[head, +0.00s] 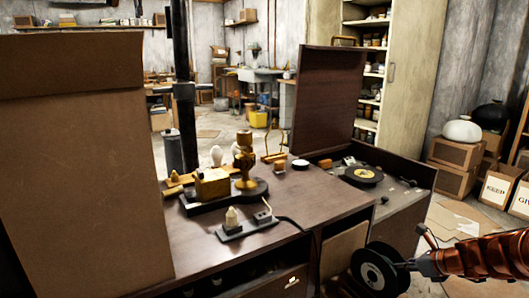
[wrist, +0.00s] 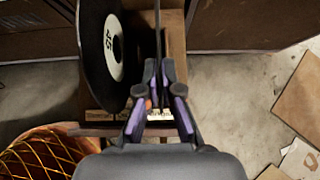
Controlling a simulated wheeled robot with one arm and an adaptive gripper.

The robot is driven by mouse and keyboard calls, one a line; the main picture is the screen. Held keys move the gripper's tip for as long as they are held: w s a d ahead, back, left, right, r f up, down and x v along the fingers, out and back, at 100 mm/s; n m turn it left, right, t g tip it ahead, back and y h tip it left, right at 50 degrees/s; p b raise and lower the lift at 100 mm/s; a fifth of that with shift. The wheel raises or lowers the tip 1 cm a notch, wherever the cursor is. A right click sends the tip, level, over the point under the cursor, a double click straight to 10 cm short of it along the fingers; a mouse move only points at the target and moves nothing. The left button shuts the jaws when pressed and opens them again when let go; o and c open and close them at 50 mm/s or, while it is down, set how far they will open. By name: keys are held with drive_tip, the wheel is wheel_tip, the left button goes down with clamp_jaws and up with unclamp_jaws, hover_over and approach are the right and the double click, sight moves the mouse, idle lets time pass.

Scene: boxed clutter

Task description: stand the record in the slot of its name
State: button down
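In the wrist view a black record (wrist: 98,50) with a pale label reading "45" stands tilted at the left, above a wooden rack (wrist: 174,60). My gripper (wrist: 159,72) is to the right of it, with its fingers close together on a thin dark edge, which looks like a record seen edge-on (wrist: 157,28). The rack's front has pale strips, too small to read. In the head view a black record with a pale label (head: 373,277) shows at the bottom, just left of my gripper (head: 412,268). The rack is hidden there.
A dark desk (head: 320,205) holds a brass instrument (head: 243,165) and a record player (head: 363,173) under a raised lid. A large cardboard box (head: 85,165) fills the left.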

drive_tip(key=shift+r+p, duration=2.35)
drive_tip(key=shift+p, duration=1.1)
drive_tip(key=shift+s+d, duration=0.1)
drive_tip(key=s+d+p, duration=0.4)
drive_tip(key=s+d, duration=0.1)
drive_tip(key=s, duration=0.4)
drive_tip(key=s+d+p, duration=0.3)
drive_tip(key=s+d, duration=0.3)
drive_tip(key=s, duration=0.3)
drive_tip(key=shift+s+p, duration=0.15)
drive_tip(key=shift+p, duration=0.2)
idle(0.5)
